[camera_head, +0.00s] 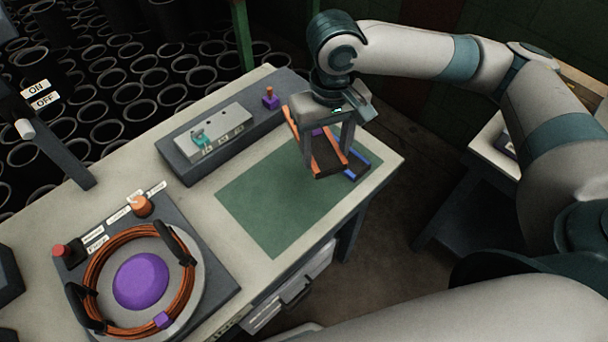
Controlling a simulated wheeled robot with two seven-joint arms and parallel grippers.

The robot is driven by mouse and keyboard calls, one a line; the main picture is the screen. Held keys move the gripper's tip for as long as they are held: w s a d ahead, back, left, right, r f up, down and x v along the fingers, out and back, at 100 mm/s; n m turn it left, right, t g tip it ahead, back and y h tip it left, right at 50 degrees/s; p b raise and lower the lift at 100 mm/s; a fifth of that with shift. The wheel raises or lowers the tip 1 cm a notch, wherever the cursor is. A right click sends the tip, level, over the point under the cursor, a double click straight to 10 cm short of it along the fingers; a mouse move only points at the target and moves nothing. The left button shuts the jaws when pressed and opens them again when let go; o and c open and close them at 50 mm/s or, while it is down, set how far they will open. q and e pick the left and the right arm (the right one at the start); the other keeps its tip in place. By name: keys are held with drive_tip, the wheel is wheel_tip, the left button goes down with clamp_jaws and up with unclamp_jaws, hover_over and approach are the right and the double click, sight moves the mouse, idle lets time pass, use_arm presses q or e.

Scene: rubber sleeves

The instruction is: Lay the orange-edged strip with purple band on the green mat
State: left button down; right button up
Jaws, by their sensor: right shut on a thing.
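The orange-edged strip (331,169) has a dark middle, and a bit of purple shows between the fingers of my right gripper (327,155). That gripper reaches down from above and is shut on the strip, over the far right part of the green mat (265,205). I cannot tell whether the strip touches the mat. The gripper hides part of the strip. A blue-edged strip (357,168) lies at the mat's right end, close beside the orange-edged one. My left gripper is out of view.
A grey switch box (215,130) and a small purple-based lever (270,98) stand behind the mat. A round fixture with an orange cable coil (92,262) and purple dome (141,280) is at the lower left. The mat's left and near parts are clear.

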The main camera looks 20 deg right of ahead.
drive_tip(key=shift+s+f+p, duration=0.3)
drive_tip(key=shift+s+p, duration=0.05)
drive_tip(key=shift+s, duration=0.1)
drive_tip(key=s+a+f+n+p, duration=0.1)
drive_tip(key=s+f+n+p, duration=0.1)
drive_tip(key=s, duration=0.3)
drive_tip(key=s+a+f+n+p, duration=0.1)
drive_tip(key=s+f+n+p, duration=0.1)
drive_tip(key=s, duration=0.4)
drive_tip(key=shift+a+f+p, duration=0.2)
drive_tip(key=shift+a+p, duration=0.05)
drive_tip(key=shift+p, duration=0.35)
drive_tip(key=w+a+f, duration=0.1)
drive_tip(key=w+f, duration=0.1)
drive_tip(key=w, duration=0.1)
drive_tip(key=w+a+f, duration=0.2)
drive_tip(key=w, duration=0.2)
drive_tip(key=w+a+f+b, duration=0.1)
drive_tip(key=w+f, duration=0.2)
drive_tip(key=shift+w+a, duration=0.2)
drive_tip(key=shift+w, duration=0.15)
